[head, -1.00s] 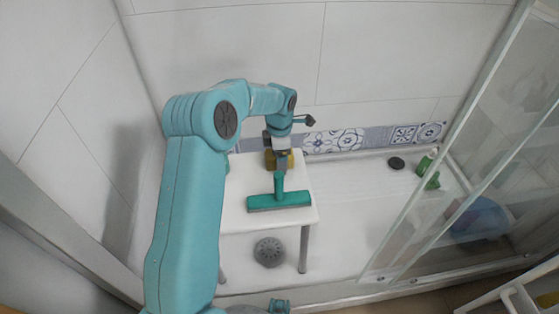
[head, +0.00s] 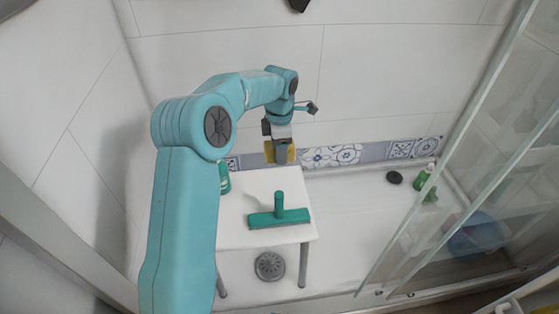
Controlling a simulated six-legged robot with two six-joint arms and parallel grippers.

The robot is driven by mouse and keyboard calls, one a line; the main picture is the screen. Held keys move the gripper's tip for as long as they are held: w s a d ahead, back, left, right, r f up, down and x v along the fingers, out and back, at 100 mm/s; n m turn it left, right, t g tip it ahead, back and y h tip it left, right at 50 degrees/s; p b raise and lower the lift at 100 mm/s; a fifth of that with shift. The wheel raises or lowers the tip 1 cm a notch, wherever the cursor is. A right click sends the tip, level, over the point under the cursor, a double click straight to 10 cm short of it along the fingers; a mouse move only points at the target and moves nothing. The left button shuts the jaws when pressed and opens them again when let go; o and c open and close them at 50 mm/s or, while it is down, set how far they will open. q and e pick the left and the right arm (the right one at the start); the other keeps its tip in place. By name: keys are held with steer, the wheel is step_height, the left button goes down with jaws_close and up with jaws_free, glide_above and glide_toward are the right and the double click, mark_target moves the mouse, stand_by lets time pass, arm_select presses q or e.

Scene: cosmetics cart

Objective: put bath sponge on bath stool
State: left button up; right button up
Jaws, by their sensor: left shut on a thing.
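The bath stool (head: 245,238) is a white, flat-topped seat on grey metal legs in the head view, below and left of the middle. My left gripper (head: 281,156) is above the stool's far edge, shut on the yellow bath sponge (head: 270,152). The sponge is held up off the stool top, partly hidden by the gripper's fingers. My right gripper is not in view.
A green squeegee (head: 279,215) lies on the stool's front half. A green bottle (head: 224,178) stands at its left, partly behind my arm. A drain (head: 269,266), dark round object (head: 394,177) and green bottle (head: 423,175) are on the floor. Glass doors stand at right.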

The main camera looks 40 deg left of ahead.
arm_select(q)
step_height(320, 180, up, 9)
steer(key=shift+f+p, duration=0.1)
steer(key=shift+p, duration=1.05)
steer(key=shift+w+d, duration=0.15)
steer(key=shift+d, duration=0.1)
steer(key=w+d+r+m, duration=0.1)
steer(key=d+r+m, duration=0.15)
steer(key=d, duration=0.45)
steer(key=w+d+r+m, duration=0.1)
steer(key=d+m, duration=0.2)
steer(key=d, duration=0.4)
steer(key=s+d+f+m, duration=0.2)
steer(key=d+m, duration=0.3)
steer(key=m, duration=0.6)
steer(key=s+d+f+m, duration=0.1)
steer(key=s+d+m, duration=0.25)
steer(key=m, duration=0.85)
step_height(320, 180, up, 13)
steer(key=s+p, duration=0.1)
steer(key=p, duration=2)
steer(key=shift+d+p, duration=0.35)
steer(key=shift+d, duration=0.05)
